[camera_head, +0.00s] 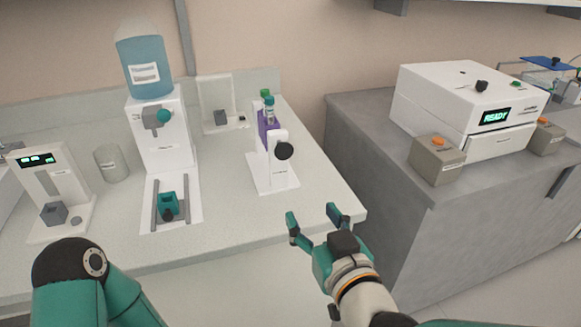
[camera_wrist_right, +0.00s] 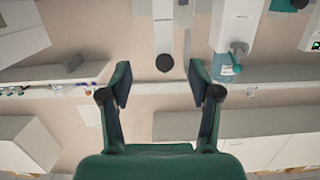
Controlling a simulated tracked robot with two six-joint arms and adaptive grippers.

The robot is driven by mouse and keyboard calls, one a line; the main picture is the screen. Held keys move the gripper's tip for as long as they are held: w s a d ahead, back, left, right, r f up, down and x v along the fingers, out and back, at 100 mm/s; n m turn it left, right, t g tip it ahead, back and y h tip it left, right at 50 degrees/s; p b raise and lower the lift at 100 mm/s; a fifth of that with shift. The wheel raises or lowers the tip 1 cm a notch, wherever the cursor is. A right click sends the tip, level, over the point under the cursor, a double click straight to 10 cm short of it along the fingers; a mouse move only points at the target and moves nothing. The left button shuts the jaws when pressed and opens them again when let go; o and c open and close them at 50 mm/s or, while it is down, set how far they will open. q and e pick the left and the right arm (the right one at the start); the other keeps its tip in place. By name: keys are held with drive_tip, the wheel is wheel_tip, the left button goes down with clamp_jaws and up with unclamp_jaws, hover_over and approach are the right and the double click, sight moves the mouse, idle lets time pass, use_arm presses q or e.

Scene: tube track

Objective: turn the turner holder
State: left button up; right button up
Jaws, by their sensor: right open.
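The turner (camera_head: 272,180) is a white stand on the counter, with a round black knob (camera_head: 284,151) on its front. Its purple holder (camera_head: 268,130) is upright and carries tubes with green and blue tops (camera_head: 267,102). My right gripper (camera_head: 312,214) is open and empty, in front of the turner and to its right, near the counter's front corner, apart from the knob. In the right wrist view, the black knob (camera_wrist_right: 165,62) shows between the open fingers, farther off. Of my left arm only links show at the bottom left; its gripper is out of view.
A dispenser with a blue bottle (camera_head: 145,66) stands left of the turner, with a teal piece (camera_head: 168,205) on its base. A white machine reading READY (camera_head: 450,95) and a button box (camera_head: 437,160) occupy the right bench.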

sight(286, 151)
wheel_tip(286, 151, up, 5)
drive_tip(key=s+t, duration=0.2)
use_arm(q)
drive_tip(key=shift+f, duration=0.2)
use_arm(e)
drive_tip(key=shift+y, duration=0.3)
drive_tip(key=x, duration=1.1)
drive_tip(key=f+x, duration=0.1)
drive_tip(key=x, duration=0.4)
drive_tip(key=shift+w+a, duration=0.15)
drive_tip(key=shift+w, duration=0.25)
drive_tip(key=c, duration=1)
drive_tip(key=shift+d+f, duration=0.1)
drive_tip(key=shift+d, duration=0.25)
drive_tip(key=shift+c, duration=0.6)
drive_tip(key=shift+a, duration=0.25)
use_arm(q)
drive_tip(key=shift+a+f, duration=0.1)
drive_tip(key=shift+f, duration=0.05)
